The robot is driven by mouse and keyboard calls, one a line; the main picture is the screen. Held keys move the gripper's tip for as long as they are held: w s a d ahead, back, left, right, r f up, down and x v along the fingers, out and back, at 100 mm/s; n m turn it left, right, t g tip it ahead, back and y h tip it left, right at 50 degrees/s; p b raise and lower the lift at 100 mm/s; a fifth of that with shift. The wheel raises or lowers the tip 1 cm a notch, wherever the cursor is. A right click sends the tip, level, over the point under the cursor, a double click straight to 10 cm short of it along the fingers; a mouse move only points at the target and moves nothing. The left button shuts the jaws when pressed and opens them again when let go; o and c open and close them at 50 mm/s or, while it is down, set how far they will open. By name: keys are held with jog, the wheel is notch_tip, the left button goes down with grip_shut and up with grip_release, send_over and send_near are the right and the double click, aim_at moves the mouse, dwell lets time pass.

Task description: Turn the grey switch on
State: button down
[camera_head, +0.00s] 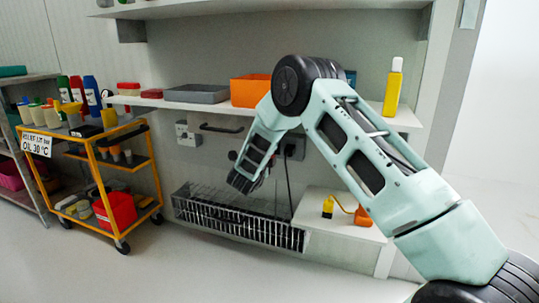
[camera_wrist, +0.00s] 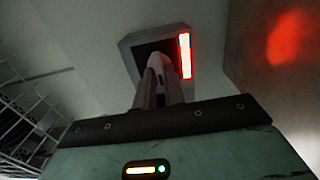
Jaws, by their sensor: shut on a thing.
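In the wrist view, the grey switch (camera_wrist: 133,48) is a box on the pale wall with a dark face and a brightly lit red strip along its right side. My gripper (camera_wrist: 157,66) reaches up to that dark face, its fingers close together and shut on the switch's middle part. The fingers cover what they hold, so I cannot see which way it is set. In the head view, my arm comes down from the right in front of the wall below the shelf. My fingertips and their contact are hidden there behind my arm.
A wall shelf (camera_head: 142,101) with an orange bin (camera_head: 250,91) and a yellow bottle (camera_head: 393,88) is above my gripper. A wire-fronted radiator (camera_head: 235,219) is below. A grey wall box (camera_head: 187,133) is left of my arm. A yellow trolley (camera_head: 98,165) stands further left.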

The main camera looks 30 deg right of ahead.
jog(key=shift+f+m, duration=0.1)
jog(key=shift+m, duration=0.2)
jog(key=c, duration=1.5)
grip_release()
jog(key=p+v, duration=0.5)
jog(key=v, duration=1.2)
jog(key=shift+s+a, duration=0.15)
jog(key=shift+s, duration=0.05)
